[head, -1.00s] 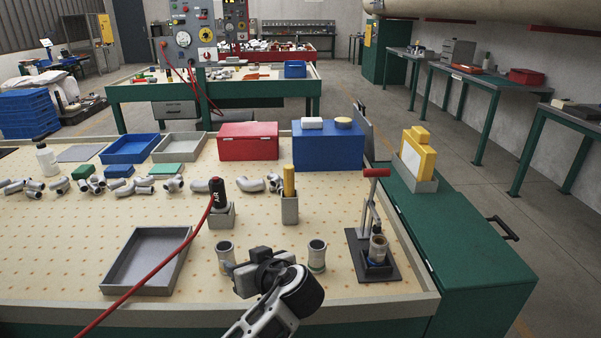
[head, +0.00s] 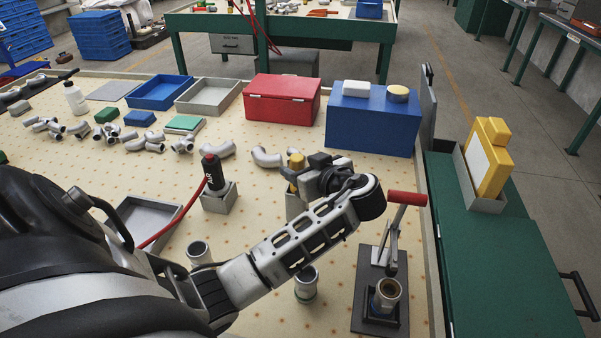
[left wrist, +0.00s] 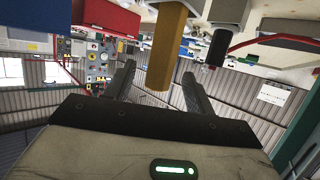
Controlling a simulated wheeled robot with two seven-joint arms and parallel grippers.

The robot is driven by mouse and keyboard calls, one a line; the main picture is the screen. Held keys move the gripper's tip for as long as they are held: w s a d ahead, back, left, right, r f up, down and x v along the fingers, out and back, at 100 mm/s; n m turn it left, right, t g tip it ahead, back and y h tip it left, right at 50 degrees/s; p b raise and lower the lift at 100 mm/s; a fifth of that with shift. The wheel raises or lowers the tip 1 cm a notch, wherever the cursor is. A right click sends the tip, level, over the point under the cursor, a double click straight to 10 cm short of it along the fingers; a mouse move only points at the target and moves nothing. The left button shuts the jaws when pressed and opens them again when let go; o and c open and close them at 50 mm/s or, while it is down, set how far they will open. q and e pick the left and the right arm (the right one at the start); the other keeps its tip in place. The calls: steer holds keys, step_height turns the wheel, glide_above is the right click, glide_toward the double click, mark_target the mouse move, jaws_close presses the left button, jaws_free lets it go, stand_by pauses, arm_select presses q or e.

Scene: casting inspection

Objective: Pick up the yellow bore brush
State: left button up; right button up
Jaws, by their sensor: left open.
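The yellow bore brush (head: 297,160) stands upright in a grey block holder (head: 295,206) on the near table. In the left wrist view, the yellow brush (left wrist: 166,45) appears upside down between the two fingers of my left gripper (left wrist: 158,73). These fingers are open, with a visible gap on each side of the brush. I cannot tell how far it reaches between them. My right gripper is not in view.
A black air tool (head: 212,172) with a red hose stands in a block left of the brush. A red box (head: 283,100) and blue box (head: 371,130) lie behind. A red-handled press (head: 385,262) stands at right. Metal sleeves (head: 306,286) are below my arm.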

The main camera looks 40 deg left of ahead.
arm_select(q)
steer(key=p+x, duration=0.1)
steer(key=x, duration=0.3)
steer(key=shift+a, duration=0.15)
steer(key=c, duration=1.1)
steer(key=shift+o, duration=0.2)
steer(key=shift+w, duration=0.1)
step_height(320, 180, up, 18)
steer(key=b, duration=0.2)
steer(key=o, duration=0.3)
steer(key=c, duration=0.4)
